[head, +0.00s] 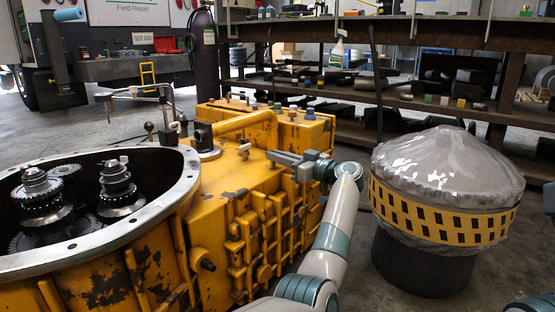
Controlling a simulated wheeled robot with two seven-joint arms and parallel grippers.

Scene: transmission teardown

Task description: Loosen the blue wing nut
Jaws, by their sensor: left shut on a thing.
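My left gripper (280,157) reaches over the top of the yellow transmission case (225,190), its fingers pointing left. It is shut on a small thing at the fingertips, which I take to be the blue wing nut. The nut itself is too small or too hidden behind the fingers to make out clearly. A small pale fitting (243,150) stands on the case to the left of the fingertips, apart from them. My right gripper is not in view.
The open bell housing (185,190) with gears (117,183) inside is at left. Several small caps (277,107) stand on the raised rear part of the case. A plastic-wrapped drum (440,180) with a yellow band stands at right. Shelves (440,115) are behind.

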